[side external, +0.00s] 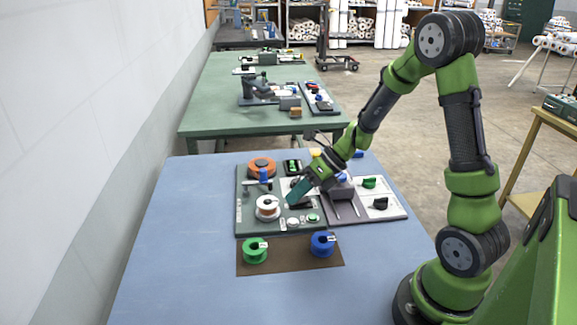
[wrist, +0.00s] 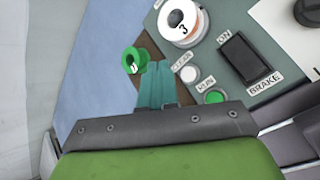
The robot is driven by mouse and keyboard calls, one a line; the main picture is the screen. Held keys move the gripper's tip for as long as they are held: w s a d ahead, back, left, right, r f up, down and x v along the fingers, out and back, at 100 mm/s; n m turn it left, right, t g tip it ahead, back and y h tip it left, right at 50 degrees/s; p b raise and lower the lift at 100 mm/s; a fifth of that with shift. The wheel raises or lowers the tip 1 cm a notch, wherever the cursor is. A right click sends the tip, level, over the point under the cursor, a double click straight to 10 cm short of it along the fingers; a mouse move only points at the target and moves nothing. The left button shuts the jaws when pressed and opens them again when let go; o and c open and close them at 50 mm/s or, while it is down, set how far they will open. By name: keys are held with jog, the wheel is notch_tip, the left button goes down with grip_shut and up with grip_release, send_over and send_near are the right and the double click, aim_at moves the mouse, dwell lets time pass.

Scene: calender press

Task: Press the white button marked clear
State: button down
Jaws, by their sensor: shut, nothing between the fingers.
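The white button (side external: 293,222) sits at the front edge of the dark green panel (side external: 245,220); in the wrist view the white button (wrist: 190,75) has a label reading CLEAR beside it. A green button (wrist: 213,97) labelled RUN is right next to it; it also shows in the side view (side external: 313,217). My gripper (side external: 290,201) has its teal fingers together, tilted downward above the panel, behind the white button in the side view. In the wrist view my fingers (wrist: 157,70) lie left of the white button. They appear apart from it; their exact height is unclear.
A white-flanged spool (side external: 267,207) stands left of my fingers. A black BRAKE rocker switch (wrist: 247,58) lies right of the buttons. A green spool (side external: 255,250) and a blue spool (side external: 322,243) rest on a brown mat (side external: 290,262) in front. The blue table's left side is clear.

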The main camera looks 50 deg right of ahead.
aim_at(297, 219)
jog(key=shift+f, duration=1.95)
jog(key=shift+f, duration=0.1)
dwell(0.5)
jog(key=shift+f, duration=0.3)
jog(key=shift+f, duration=0.4)
dwell(0.5)
jog(key=shift+r, duration=0.8)
jog(key=shift+r, duration=2.55)
